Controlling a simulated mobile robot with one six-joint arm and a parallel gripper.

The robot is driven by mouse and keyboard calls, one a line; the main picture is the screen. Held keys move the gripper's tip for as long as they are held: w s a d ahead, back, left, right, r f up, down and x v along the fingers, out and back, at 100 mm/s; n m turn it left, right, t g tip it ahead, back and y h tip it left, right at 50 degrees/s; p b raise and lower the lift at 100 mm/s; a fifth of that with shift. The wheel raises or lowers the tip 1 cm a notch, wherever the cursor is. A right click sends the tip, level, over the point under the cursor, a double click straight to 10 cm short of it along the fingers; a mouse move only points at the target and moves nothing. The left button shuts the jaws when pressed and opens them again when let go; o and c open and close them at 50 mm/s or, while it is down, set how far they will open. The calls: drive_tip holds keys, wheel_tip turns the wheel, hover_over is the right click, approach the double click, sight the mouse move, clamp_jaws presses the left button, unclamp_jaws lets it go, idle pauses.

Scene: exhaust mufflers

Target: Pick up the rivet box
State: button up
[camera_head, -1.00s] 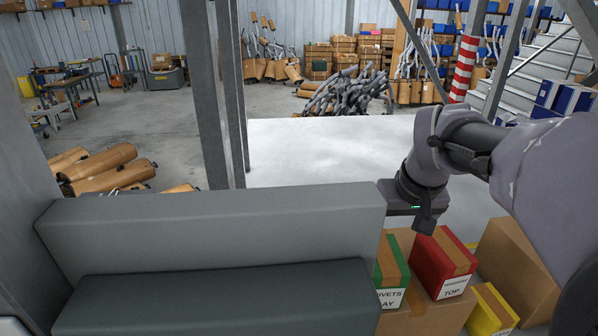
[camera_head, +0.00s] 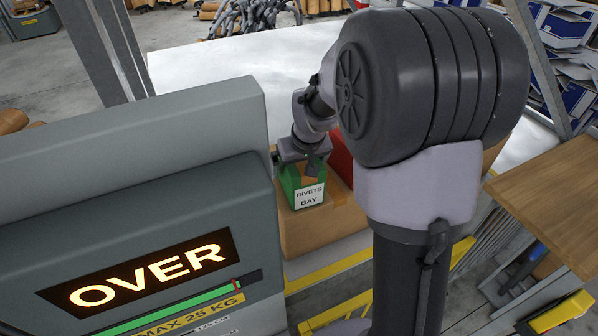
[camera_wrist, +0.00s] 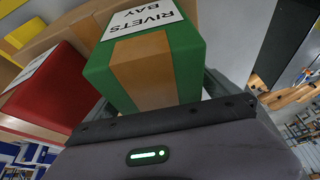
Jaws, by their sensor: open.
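The rivet box (camera_head: 309,194) is green with a brown tape band and a white label reading "RIVETS BAY". It stands on a large cardboard box (camera_head: 322,228). My gripper (camera_head: 303,167) is over the top of the rivet box in the head view, partly covering it. In the wrist view the rivet box (camera_wrist: 188,55) is close in front of the gripper, with a dark finger showing at either side. The jaws are open, and I cannot tell whether either finger touches the box.
A red box (camera_head: 341,158) stands close to the right of the rivet box, partly hidden by my arm; it also shows in the wrist view (camera_wrist: 50,95). A grey panel (camera_head: 150,240) reading "OVER" and "MAX 25 KG" stands left. A wooden tabletop (camera_head: 550,190) is at right.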

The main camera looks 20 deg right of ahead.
drive_tip(key=shift+s, duration=0.15)
drive_tip(key=shift+f, duration=0.1)
drive_tip(key=shift+f+b, duration=0.1)
drive_tip(key=shift+b, duration=0.3)
drive_tip(key=c, duration=2.1)
